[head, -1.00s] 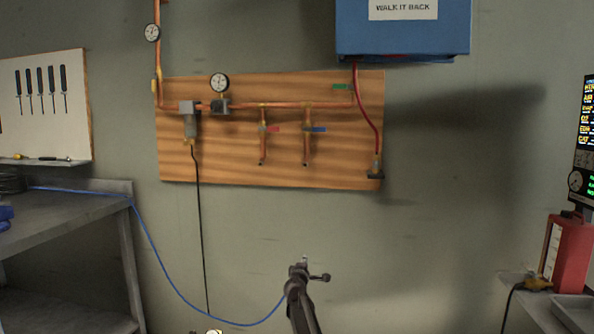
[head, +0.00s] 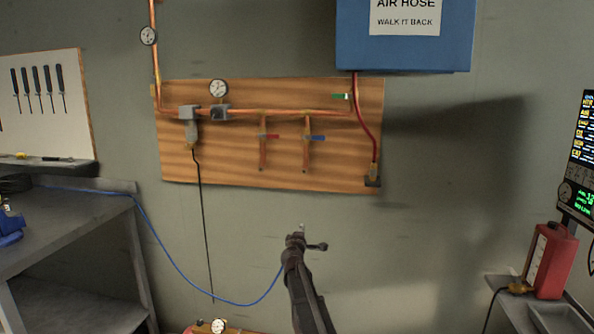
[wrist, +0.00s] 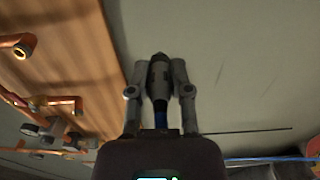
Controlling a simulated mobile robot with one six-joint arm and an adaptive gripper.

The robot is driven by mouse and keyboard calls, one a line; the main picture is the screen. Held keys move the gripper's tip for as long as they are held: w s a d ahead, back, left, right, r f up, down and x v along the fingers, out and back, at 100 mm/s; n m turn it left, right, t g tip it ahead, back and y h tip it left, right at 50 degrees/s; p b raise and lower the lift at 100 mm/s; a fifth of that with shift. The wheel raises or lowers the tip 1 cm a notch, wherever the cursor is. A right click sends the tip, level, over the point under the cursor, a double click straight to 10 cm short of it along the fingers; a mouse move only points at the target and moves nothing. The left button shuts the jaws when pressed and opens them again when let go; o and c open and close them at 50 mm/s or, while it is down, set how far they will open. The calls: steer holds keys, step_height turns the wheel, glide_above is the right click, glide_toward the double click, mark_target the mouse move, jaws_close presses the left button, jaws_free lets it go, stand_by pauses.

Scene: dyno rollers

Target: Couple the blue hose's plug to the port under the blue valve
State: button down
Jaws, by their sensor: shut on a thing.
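My gripper (head: 302,232) is shut on the blue hose's plug, a dark grey fitting (wrist: 158,72) that stands between both fingers in the wrist view. The blue hose (head: 200,287) hangs from my gripper in a slack loop and runs up left to the bench. The blue valve (head: 317,137) is on the right drop pipe of the copper line. Its port (head: 304,170) is the pipe's lower end and points down. My gripper is below this port in the head view, with the plug clear of it. The distance in depth is hard to tell.
A red valve (head: 271,136) is on a similar drop pipe to the left. The wooden board (head: 225,172) carries the pipes and a gauge (head: 218,88). A red hose (head: 363,125) hangs at right below a blue box (head: 405,52).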

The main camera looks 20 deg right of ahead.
step_height(320, 180, up, 20)
steer(key=s+a+p, duration=0.2)
steer(key=p, duration=1.7)
steer(key=shift+s+a+r, duration=0.2)
steer(key=shift+s+a, duration=0.05)
steer(key=shift+s, duration=0.15)
steer(key=shift+w+d, duration=0.15)
steer(key=shift+w, duration=0.1)
steer(key=shift+x, duration=2.95)
steer(key=shift+d, duration=0.1)
steer(key=shift+s, duration=0.15)
steer(key=shift+x, duration=0.9)
steer(key=shift+c, duration=2.4)
jaws_free()
